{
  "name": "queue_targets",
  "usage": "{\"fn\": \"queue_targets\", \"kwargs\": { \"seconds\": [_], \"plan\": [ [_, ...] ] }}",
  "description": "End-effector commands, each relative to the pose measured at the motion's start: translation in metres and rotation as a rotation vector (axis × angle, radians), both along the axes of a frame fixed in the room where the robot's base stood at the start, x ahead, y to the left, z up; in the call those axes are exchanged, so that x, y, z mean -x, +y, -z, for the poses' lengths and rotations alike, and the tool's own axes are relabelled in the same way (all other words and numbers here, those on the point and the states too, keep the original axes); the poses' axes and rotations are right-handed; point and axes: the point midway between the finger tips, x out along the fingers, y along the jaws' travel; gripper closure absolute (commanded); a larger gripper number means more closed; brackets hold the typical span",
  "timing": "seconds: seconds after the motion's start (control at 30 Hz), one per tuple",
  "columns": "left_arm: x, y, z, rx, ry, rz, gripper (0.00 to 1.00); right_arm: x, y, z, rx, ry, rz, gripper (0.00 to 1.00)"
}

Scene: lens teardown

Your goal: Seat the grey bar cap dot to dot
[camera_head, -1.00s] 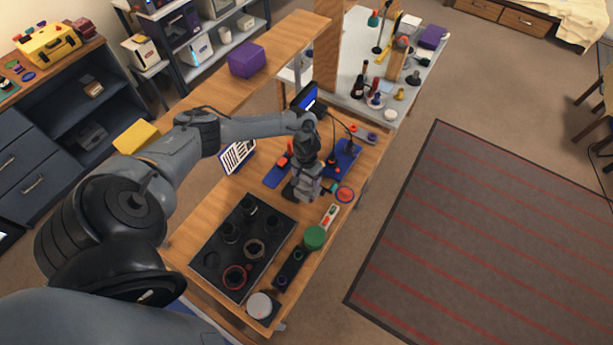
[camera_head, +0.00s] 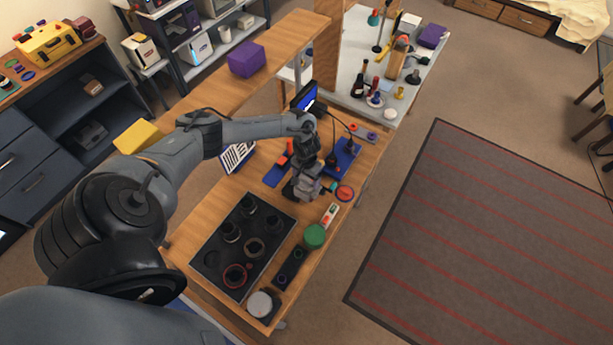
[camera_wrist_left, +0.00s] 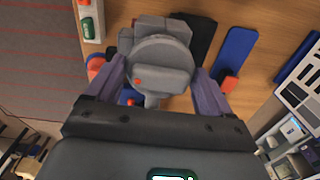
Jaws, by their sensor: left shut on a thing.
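The grey bar cap (camera_wrist_left: 160,70) is a round grey disc with a raised bar and a small orange-red dot (camera_wrist_left: 138,81) on its left side. My left gripper (camera_wrist_left: 165,92) is shut on it, with one finger on each side. The cap is over a grey blocky holder (camera_wrist_left: 155,30), which also shows in the head view (camera_head: 303,188). Whether the cap touches what is below it cannot be told. A second dot is not visible. In the head view my left gripper (camera_head: 310,170) covers most of the cap. My right gripper is not in view.
A black tray (camera_head: 212,258) with several dark rings lies at the near left of the bench. A green cylinder (camera_head: 315,236) and a dark strip (camera_head: 290,267) are along the right edge. Blue stands (camera_head: 346,160) and a small screen (camera_head: 305,97) are farther back.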

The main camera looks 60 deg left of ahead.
Motion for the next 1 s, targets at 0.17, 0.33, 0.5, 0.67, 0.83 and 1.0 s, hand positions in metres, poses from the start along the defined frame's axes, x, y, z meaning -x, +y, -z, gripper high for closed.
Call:
{"fn": "queue_targets", "kwargs": {
  "seconds": [0.17,0.33,0.5,0.67,0.83,1.0],
  "plan": [
    [0.0000,-0.0007,0.0024,0.000,0.001,0.001,0.47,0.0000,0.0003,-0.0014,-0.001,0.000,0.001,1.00],
    [0.0000,-0.0005,0.0026,0.000,0.000,0.001,0.47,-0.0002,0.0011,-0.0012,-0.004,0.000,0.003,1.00],
    [0.0000,-0.0004,0.0027,0.000,0.000,0.001,0.47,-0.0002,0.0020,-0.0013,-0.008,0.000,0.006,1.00],
    [0.0000,-0.0006,0.0036,0.001,0.000,0.001,0.47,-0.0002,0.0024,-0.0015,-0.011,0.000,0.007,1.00],
    [0.0001,-0.0005,0.0055,0.000,0.001,0.000,0.47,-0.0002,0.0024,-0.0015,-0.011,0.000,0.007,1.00],
    [0.0000,-0.0002,0.0063,0.000,0.000,0.000,0.47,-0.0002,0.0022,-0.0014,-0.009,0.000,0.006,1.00]
  ]
}}
